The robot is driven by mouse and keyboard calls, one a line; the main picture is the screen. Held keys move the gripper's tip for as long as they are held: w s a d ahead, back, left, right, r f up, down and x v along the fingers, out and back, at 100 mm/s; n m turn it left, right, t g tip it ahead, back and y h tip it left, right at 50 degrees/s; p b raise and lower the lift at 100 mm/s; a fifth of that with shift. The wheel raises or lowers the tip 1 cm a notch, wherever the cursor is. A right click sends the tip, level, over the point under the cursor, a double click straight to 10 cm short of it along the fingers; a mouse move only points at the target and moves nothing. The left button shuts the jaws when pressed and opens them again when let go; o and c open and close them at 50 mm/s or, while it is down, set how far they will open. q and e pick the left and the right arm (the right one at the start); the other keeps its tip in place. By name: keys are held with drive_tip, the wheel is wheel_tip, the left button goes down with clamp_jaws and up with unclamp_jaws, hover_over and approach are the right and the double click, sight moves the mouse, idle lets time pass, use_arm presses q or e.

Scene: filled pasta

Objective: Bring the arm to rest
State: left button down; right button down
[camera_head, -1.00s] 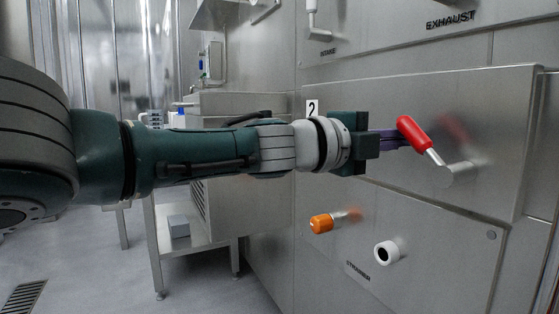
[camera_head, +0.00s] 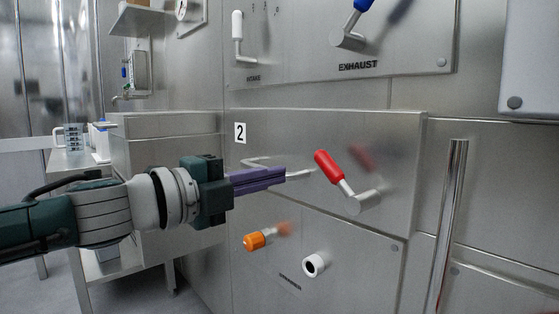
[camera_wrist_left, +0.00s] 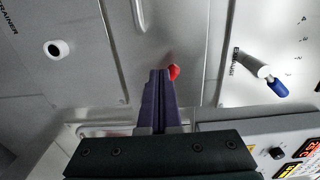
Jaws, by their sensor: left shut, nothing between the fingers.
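My left gripper (camera_head: 283,177) reaches in from the left in the head view, its purple fingers shut with nothing between them. The fingertips lie in front of the panel marked 2, left of the red-handled lever (camera_head: 328,165); a gap shows between them in the picture. In the left wrist view the shut fingers (camera_wrist_left: 160,76) point up the picture, and the red handle (camera_wrist_left: 174,72) shows partly behind their tips. How far the tips are from the panel I cannot tell. My right gripper is not in view.
An orange knob (camera_head: 255,241) and a white knob (camera_head: 315,265) stick out below. A blue-handled lever (camera_head: 363,6) and a white-handled lever (camera_head: 237,27) are above. A vertical bar handle (camera_head: 447,225) stands at right. A steel side table (camera_head: 70,160) is at left.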

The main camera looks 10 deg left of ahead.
use_arm(q)
drive_tip(key=s+a+r+n+t+y+p, duration=0.1)
drive_tip(key=s+a+r+n+y+p, duration=0.3)
drive_tip(key=s+r+n+y+p, duration=1.1)
drive_tip(key=s+a+r+n+g+h+p, duration=0.1)
drive_tip(key=s+a+r+n+g+p, duration=0.2)
drive_tip(key=s+p, duration=0.5)
drive_tip(key=s+a+r+n+g+h+p, duration=0.1)
drive_tip(key=s+r+n+g+p, duration=0.2)
drive_tip(key=s+p, duration=0.45)
drive_tip(key=s+a+r+n+g+h+p, duration=0.1)
drive_tip(key=s+a+n+g+p, duration=0.15)
drive_tip(key=s+g+p, duration=0.55)
wheel_tip(320, 180, up, 37)
drive_tip(key=w+t+p, duration=0.2)
drive_tip(key=t+p, duration=0.1)
drive_tip(key=p, duration=3.5)
drive_tip(key=shift+d+f+n+p, duration=0.2)
drive_tip(key=shift+n+p, duration=0.15)
drive_tip(key=shift+p, duration=0.05)
